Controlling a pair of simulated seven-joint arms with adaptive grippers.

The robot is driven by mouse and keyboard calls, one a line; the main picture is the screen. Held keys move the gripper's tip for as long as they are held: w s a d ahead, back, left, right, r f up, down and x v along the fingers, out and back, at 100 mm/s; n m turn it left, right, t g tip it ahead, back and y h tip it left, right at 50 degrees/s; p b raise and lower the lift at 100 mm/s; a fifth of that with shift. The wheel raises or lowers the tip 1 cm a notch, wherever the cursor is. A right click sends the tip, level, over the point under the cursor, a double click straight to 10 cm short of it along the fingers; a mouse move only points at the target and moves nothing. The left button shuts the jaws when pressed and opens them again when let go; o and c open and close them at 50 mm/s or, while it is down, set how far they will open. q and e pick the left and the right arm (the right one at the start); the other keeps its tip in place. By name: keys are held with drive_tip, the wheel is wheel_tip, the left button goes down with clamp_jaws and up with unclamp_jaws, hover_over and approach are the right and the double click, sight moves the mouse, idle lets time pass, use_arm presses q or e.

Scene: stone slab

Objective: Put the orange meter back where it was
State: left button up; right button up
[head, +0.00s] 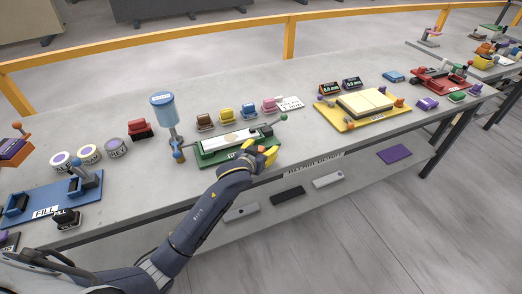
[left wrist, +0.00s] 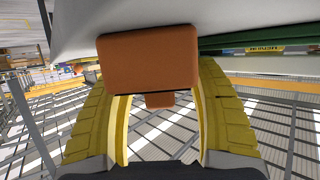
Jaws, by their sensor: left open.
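Two small meters with dark displays stand at the back of the slab. One has a reddish-orange body (head: 330,87) and seems to be the orange meter; a purple one (head: 351,83) is to its right. My left gripper (head: 268,156), with yellow fingers, is at the slab's front edge by the green fixture (head: 205,158), well apart from the meters. It is open. In the left wrist view an orange block (left wrist: 149,62) shows between the open fingers (left wrist: 160,110); I cannot tell what it is or whether they touch it. My right gripper is not in view.
A yellow fixture (head: 375,122) stands right of the green one, and a red fixture (head: 436,85) farther right. Several small coloured blocks line the back. A blue fixture (head: 88,190) is at left.

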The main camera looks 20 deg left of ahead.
use_arm(q)
drive_tip(key=v, duration=1.2)
drive_tip(key=shift+a+r, duration=0.1)
